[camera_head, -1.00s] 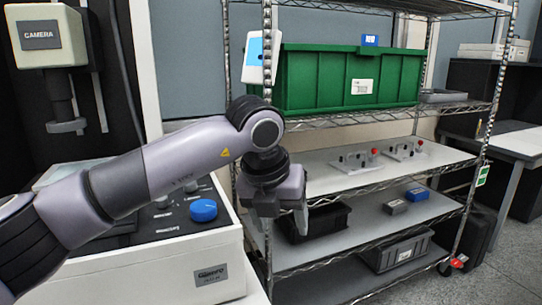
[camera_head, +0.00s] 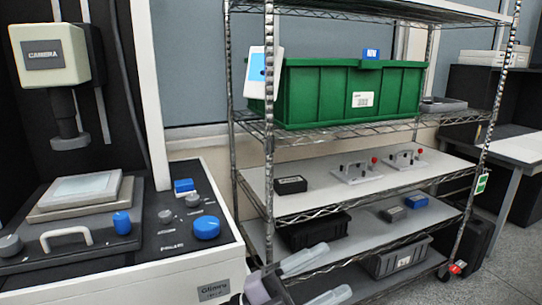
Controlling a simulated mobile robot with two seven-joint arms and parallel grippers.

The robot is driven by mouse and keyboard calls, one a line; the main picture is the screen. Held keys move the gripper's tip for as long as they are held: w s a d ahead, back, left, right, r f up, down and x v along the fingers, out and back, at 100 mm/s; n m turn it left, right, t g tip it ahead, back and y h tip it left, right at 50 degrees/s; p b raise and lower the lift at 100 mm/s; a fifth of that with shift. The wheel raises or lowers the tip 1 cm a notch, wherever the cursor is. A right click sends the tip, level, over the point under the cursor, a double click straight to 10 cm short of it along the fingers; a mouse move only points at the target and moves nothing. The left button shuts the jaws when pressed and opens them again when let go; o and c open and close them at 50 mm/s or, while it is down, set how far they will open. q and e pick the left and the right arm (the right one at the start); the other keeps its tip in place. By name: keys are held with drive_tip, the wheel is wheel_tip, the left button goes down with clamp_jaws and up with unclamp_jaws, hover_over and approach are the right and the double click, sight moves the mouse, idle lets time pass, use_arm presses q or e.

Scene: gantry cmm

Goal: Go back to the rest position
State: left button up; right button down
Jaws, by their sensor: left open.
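My left gripper (camera_head: 334,273) shows at the bottom centre of the head view, with its two pale fingers spread apart and nothing between them. It is in front of the lower part of the wire shelf rack (camera_head: 269,150). Most of my left arm is out of the picture below. A small black block (camera_head: 291,185) sits at the left end of the rack's middle shelf, apart from the gripper. My right gripper is not in view.
A camera bench machine (camera_head: 205,265) with blue knobs stands at left. The rack holds a green bin (camera_head: 345,92), clamp fixtures (camera_head: 355,172) with red tips, and black bins (camera_head: 315,232) lower down. A desk (camera_head: 518,148) stands at far right.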

use_arm(q)
drive_tip(key=a+f+n+t+y+p, duration=0.3)
drive_tip(key=a+f+n+t+y, duration=0.8)
drive_tip(key=a+f+n+y, duration=0.7)
drive_tip(key=s+a+f+n+g+y, duration=0.1)
drive_tip(key=s+a+f+n+g, duration=0.2)
drive_tip(key=s+a+f, duration=0.2)
drive_tip(key=s+a+f+n+g+y+p, duration=0.1)
drive_tip(key=s+a+f+n+g, duration=0.2)
drive_tip(key=s+f, duration=0.4)
drive_tip(key=shift+s+a+n, duration=0.5)
drive_tip(key=shift+s+a, duration=0.35)
drive_tip(key=shift+s, duration=0.4)
drive_tip(key=c, duration=0.4)
drive_tip(key=shift+a, duration=0.1)
